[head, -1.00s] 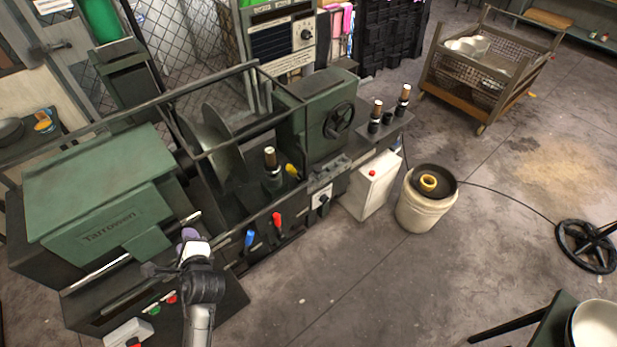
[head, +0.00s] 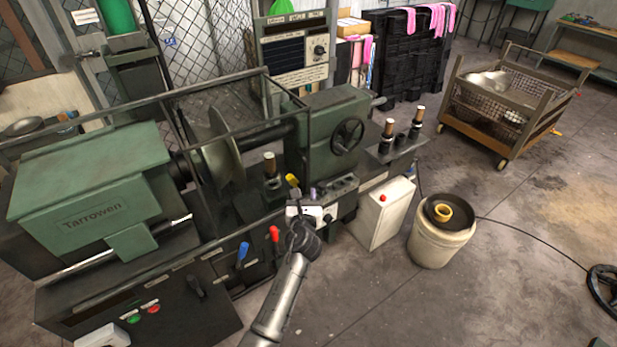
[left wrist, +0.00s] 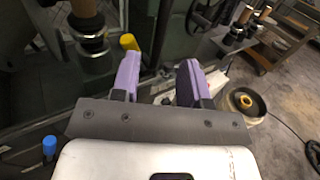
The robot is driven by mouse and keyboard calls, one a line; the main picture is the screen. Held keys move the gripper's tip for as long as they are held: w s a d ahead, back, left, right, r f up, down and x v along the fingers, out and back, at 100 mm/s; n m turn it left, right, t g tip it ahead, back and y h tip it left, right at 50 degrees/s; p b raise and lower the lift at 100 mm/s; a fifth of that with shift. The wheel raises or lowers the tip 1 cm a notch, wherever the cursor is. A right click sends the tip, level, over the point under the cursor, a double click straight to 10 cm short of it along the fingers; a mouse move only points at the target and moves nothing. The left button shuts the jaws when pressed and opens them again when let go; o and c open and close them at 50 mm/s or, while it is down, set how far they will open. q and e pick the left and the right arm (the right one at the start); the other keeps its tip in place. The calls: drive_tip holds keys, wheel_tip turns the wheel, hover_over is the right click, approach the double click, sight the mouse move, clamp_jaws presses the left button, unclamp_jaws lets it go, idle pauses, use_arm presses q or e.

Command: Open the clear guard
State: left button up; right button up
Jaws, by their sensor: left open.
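The clear guard (head: 287,89) is a see-through box with a dark frame over the middle of the green lathe. It looks closed around the metal disc (head: 217,150) and a tool post with a wooden-topped handle (head: 270,166). My left gripper (head: 312,196) is at the lathe's front, near the guard's lower right corner. In the left wrist view its two purple fingers (left wrist: 160,78) are apart with nothing gripped between them. Dark guard framing stands just beyond the fingers; I cannot tell whether they touch it. My right gripper is out of view.
Blue (head: 243,252) and red (head: 274,234) levers stand on the front, left of my gripper. A yellow knob (head: 292,180) is close by. A white box (head: 383,212) and a bucket (head: 441,235) stand to the right. The floor in front is open.

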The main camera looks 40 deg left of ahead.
sight(305, 176)
use_arm(q)
drive_tip(key=b+x, duration=0.2)
drive_tip(key=x, duration=0.7)
drive_tip(key=shift+w+a+b, duration=0.1)
drive_tip(key=shift+b, duration=0.25)
drive_tip(key=shift+c, duration=0.4)
clamp_jaws()
